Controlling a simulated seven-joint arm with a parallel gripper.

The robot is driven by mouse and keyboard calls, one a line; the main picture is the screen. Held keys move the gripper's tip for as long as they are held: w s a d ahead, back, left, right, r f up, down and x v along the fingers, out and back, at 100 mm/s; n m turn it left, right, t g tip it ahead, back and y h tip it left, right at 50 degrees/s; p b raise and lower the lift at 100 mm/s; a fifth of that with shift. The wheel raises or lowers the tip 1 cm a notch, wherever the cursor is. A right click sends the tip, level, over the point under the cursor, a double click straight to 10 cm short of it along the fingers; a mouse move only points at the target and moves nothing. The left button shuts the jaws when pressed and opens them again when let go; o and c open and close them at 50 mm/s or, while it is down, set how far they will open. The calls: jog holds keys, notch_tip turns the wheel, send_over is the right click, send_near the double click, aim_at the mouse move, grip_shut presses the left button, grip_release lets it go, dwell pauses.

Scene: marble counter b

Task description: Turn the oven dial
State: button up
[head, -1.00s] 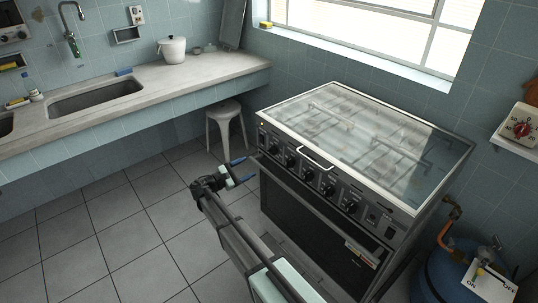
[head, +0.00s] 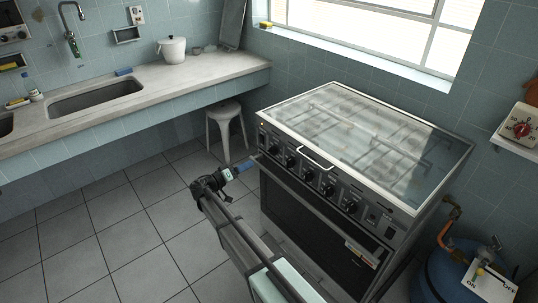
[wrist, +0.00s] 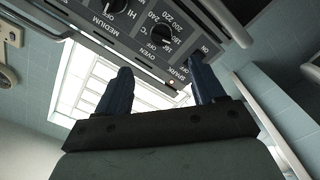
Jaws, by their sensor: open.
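The stove (head: 330,210) has a row of black dials along its front panel. The oven dial (wrist: 160,33), with temperature numbers and OFF around it, shows in the wrist view just beyond my fingertips. In the head view it appears to be the black dial (head: 275,148) near the panel's left end. My gripper (head: 246,165) is in front of that end, below the dials. In the wrist view its two blue fingers (wrist: 161,64) are apart with nothing held between them. The dial lies roughly in line with the gap; contact cannot be told.
A dark SPARK/ON control (wrist: 195,54) is beside the oven dial, close to the right finger. A handle (head: 316,158) sticks out at the glass lid's front. A white stool (head: 226,128) stands left of the stove. The floor (head: 110,235) is clear.

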aim_at(272, 151)
jog(key=w+d+m, duration=0.9)
jog(key=w, duration=0.1)
jog(key=shift+d, duration=0.35)
dwell(0.6)
jog(key=shift+c, duration=0.2)
jog(key=c, duration=1)
